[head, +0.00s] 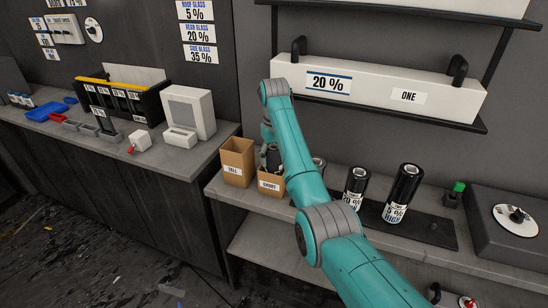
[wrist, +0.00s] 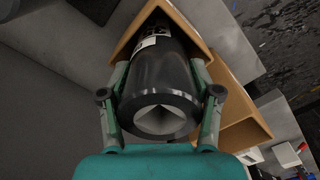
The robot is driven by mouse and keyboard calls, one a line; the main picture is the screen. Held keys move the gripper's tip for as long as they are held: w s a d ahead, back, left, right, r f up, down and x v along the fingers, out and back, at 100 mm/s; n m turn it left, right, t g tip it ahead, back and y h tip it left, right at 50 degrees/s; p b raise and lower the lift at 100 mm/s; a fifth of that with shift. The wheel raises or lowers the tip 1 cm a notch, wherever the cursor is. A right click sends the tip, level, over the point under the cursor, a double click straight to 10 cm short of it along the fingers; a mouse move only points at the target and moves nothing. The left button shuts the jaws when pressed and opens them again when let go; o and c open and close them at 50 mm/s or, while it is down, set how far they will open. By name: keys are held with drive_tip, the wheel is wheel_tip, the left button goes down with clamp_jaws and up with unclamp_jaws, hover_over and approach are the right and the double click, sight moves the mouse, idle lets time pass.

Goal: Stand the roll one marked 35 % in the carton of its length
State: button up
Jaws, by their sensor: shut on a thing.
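My gripper (wrist: 160,82) is shut around a black roll (wrist: 162,75) with a pale hollow core. The roll's white label is partly in view, but I cannot read it. In the head view the roll (head: 273,158) stands at the mouth of the carton marked SHORT (head: 270,184), partly behind my arm. In the wrist view its far end is between the walls of that carton (wrist: 190,32); how deep it sits I cannot tell. The carton marked TALL (head: 236,165) stands to the left, with its opening empty as far as I see.
On the dark mat stand a roll marked 20 % (head: 355,187) and a roll marked 5 % (head: 401,194). Another roll (head: 319,164) is mostly behind my arm. A white box marked 20 % and ONE (head: 375,88) sits on the shelf above.

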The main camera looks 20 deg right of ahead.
drive_tip(key=shift+f, duration=0.55)
drive_tip(key=o, duration=1.5)
drive_tip(key=shift+o, duration=0.2)
drive_tip(key=shift+r, duration=0.1)
